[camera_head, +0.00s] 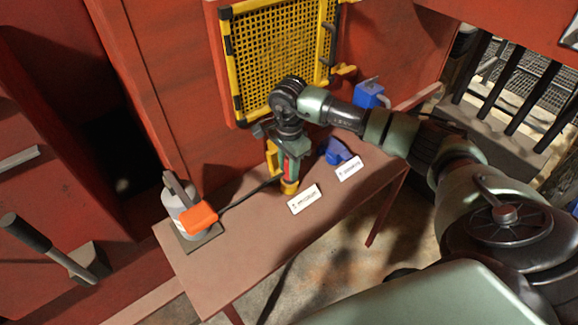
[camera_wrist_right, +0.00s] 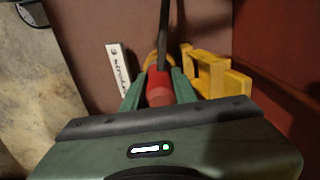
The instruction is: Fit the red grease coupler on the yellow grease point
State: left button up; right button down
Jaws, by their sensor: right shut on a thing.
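My right gripper (camera_head: 290,160) points down over the bench and is shut on the red grease coupler (camera_head: 291,171). In the right wrist view, the red coupler (camera_wrist_right: 158,90) sits between the two green fingers (camera_wrist_right: 157,88). A black hose runs from it. A round yellow piece (camera_head: 289,187) lies directly below the coupler on the bench; its rim (camera_wrist_right: 152,60) shows just beyond the coupler in the wrist view. I cannot tell whether they touch, or whether this is the yellow grease point. My left gripper is not in view.
A yellow bracket (camera_head: 272,160) stands beside the gripper. A grey canister (camera_head: 187,209) with an orange part (camera_head: 199,217) stands at the bench's left end. A blue piece (camera_head: 337,151) and two white labels (camera_head: 304,199) lie right. A yellow mesh guard (camera_head: 279,55) is behind.

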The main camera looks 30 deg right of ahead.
jog(key=shift+f+b, duration=0.4)
jog(key=shift+f, duration=0.05)
jog(key=c, duration=1)
grip_release()
jog(key=shift+r, duration=0.1)
jog(key=shift+c, duration=0.2)
notch_tip(320, 180, up, 8)
jog(key=shift+f+b, duration=0.1)
jog(key=shift+b, duration=0.7)
